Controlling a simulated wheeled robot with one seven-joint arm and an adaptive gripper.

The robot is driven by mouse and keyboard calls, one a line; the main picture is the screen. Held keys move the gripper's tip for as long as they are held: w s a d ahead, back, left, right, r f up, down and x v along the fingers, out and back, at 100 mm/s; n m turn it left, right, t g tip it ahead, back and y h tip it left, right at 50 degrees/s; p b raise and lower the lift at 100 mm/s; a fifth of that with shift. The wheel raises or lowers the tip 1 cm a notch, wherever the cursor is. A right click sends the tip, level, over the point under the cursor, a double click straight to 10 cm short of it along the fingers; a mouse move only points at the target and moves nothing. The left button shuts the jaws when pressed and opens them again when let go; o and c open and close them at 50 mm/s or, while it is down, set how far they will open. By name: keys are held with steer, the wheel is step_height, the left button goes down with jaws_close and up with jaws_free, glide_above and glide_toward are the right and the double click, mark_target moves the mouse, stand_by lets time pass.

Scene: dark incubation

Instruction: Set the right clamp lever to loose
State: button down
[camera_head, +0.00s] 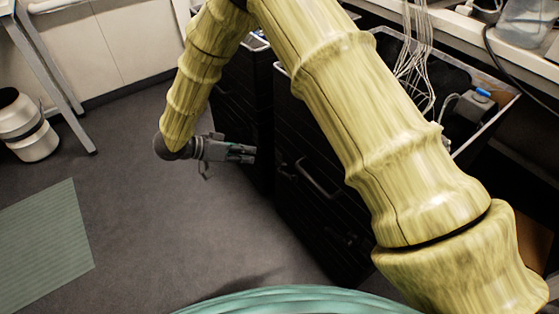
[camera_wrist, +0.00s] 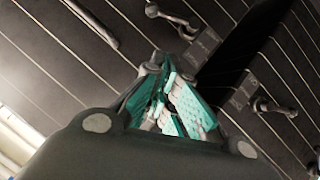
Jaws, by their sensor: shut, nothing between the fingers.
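My gripper (camera_head: 248,154) is in front of the dark drawer cabinets in the head view, with its fingers pointing right. In the wrist view its teal-padded fingers (camera_wrist: 172,78) are together with nothing between them. One small grey lever (camera_wrist: 168,16) with a round knob shows on a dark front at the top of the wrist view. A second grey lever (camera_wrist: 272,105) shows at the right, beyond a dark gap. Neither is held, and I cannot tell which is the right clamp lever or how each is set. Contact with the fingers cannot be made out.
A drawer handle (camera_head: 318,178) sticks out from the nearer cabinet. An open bin with white cables (camera_head: 418,60) is on top. A white canister (camera_head: 25,125) and a green mat (camera_head: 45,245) are at the left. Grey floor (camera_head: 165,225) lies clear between.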

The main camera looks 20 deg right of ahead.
steer(key=b, duration=0.3)
glide_above(287, 175)
steer(key=w+a, duration=0.2)
steer(key=a, duration=0.1)
step_height(287, 175, down, 5)
steer(key=f, duration=0.1)
steer(key=d+f, duration=0.1)
steer(key=s+f, duration=0.1)
steer(key=shift+s+d+f, duration=0.1)
steer(key=shift+d+f, duration=0.1)
steer(key=shift+d, duration=0.05)
steer(key=shift+s+d+r, duration=0.1)
steer(key=shift+s, duration=0.05)
